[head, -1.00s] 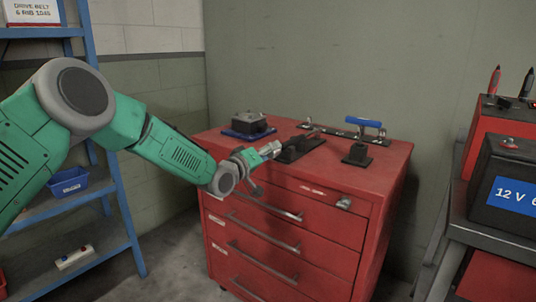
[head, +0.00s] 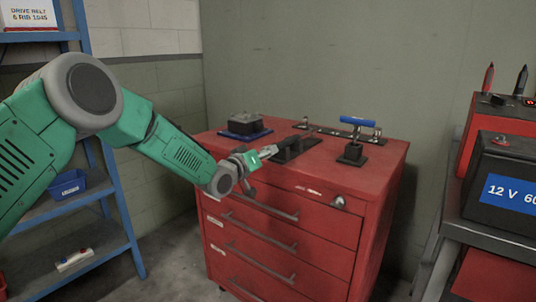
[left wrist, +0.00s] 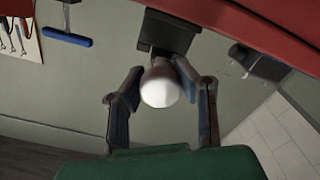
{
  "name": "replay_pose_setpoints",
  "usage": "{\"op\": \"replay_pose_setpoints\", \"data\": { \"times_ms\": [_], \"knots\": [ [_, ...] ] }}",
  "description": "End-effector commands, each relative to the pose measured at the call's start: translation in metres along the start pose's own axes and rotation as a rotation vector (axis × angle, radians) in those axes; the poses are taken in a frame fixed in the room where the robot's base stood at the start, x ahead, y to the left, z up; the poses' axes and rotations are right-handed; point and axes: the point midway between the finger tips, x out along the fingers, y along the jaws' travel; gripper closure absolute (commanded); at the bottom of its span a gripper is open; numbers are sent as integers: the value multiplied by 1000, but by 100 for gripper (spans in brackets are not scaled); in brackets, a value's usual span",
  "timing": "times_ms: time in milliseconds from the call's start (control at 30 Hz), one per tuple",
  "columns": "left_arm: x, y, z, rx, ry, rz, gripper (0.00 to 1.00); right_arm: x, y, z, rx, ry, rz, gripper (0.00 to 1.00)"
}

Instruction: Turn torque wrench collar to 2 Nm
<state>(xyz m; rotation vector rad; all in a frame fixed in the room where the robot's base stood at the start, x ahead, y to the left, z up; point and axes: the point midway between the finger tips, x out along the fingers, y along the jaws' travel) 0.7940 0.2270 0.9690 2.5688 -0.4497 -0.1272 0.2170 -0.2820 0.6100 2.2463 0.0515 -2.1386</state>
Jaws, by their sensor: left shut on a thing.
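The torque wrench (head: 269,151) shows as a short grey rod at the front edge of the red cabinet top, running into a black holder (head: 296,147). My left gripper (head: 256,159) is shut around its near end, at the left of the cabinet. In the left wrist view, the pale round end of the wrench (left wrist: 160,86) sits between the two fingers of my left gripper (left wrist: 162,92), with the black holder (left wrist: 166,34) behind it. The collar's scale cannot be read. My right gripper is not in view.
The red drawer cabinet (head: 285,213) also carries a dark block on a blue base (head: 244,123) and a blue T-handle tool (head: 357,121) on a black stand. A blue shelf (head: 110,215) stands left. A battery unit (head: 505,180) stands on a bench at right.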

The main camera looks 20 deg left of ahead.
Motion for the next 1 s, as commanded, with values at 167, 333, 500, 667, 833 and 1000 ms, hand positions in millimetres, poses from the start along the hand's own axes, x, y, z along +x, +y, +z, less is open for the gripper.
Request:
{"op": "replay_pose_setpoints", "data": {
  "times_ms": [167,333,500,667,833,1000],
  "knots": [
    [0,2,0,169,1,2,100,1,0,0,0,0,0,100],
    [0,2,0,332,1,2,100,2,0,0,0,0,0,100],
    [0,2,0,484,2,2,100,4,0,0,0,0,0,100],
    [0,3,0,609,1,3,100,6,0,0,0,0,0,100],
    [0,3,0,709,2,2,100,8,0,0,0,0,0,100],
    [0,3,0,775,2,2,100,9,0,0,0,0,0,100]
  ]
}}
